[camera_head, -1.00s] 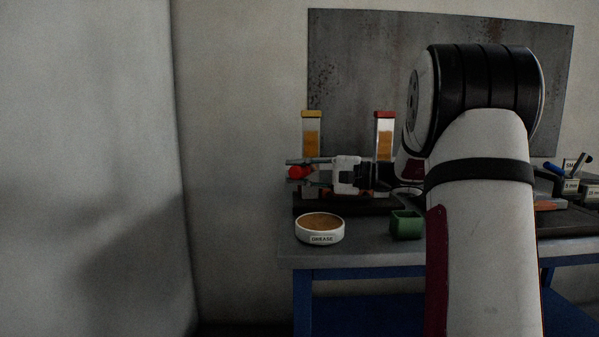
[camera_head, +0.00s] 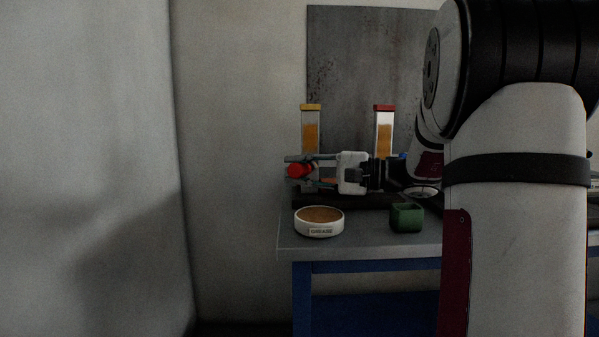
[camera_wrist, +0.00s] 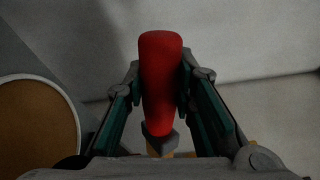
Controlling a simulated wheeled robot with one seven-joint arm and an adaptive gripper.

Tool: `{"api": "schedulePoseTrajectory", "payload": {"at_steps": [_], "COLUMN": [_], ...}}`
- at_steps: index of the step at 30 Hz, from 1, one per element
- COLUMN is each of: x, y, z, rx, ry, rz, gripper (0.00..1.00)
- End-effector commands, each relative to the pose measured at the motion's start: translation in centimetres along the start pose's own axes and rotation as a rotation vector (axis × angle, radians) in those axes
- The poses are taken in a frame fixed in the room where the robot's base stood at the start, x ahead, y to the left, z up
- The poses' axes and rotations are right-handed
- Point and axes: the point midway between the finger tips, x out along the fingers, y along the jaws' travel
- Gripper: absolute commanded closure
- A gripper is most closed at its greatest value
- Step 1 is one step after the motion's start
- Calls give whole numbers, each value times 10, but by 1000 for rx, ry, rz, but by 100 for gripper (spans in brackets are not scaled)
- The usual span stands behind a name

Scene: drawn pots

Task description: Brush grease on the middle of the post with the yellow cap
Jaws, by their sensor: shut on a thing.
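The post with the yellow cap (camera_head: 311,128) stands at the back of the bench in the head view. It is pale with an orange-brown patch on its visible upper part; its lower part is hidden behind my gripper. My gripper (camera_head: 299,171) is shut on the red handle of a brush (camera_wrist: 161,80), in front of that post. In the wrist view my gripper's fingers (camera_wrist: 160,92) press both sides of the handle. A grey collar and a bit of tan show at the handle's lower end; the bristles are mostly hidden. A white grease pot (camera_head: 319,229), filled with brown grease, sits near the bench's front left.
A similar post with a red cap (camera_head: 384,130) stands to the right. A green block-like container (camera_head: 406,218) sits right of the grease pot on the grey bench (camera_head: 365,240). A stained metal panel (camera_head: 350,60) is behind. My arm hides the bench's right side.

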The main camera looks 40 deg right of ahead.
Motion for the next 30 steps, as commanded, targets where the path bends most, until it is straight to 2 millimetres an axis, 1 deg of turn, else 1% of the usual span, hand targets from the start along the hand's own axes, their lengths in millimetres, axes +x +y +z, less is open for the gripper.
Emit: {"api": "schedulePoseTrajectory", "payload": {"at_steps": [10, 21, 30], "x": [-1, -8, -9], "y": [0, 5, 5], "z": [3, 28, 28], "rx": [0, 0, 0], "ry": [0, 0, 0], "rz": [0, -1, -1], "gripper": [100, 100, 100]}}
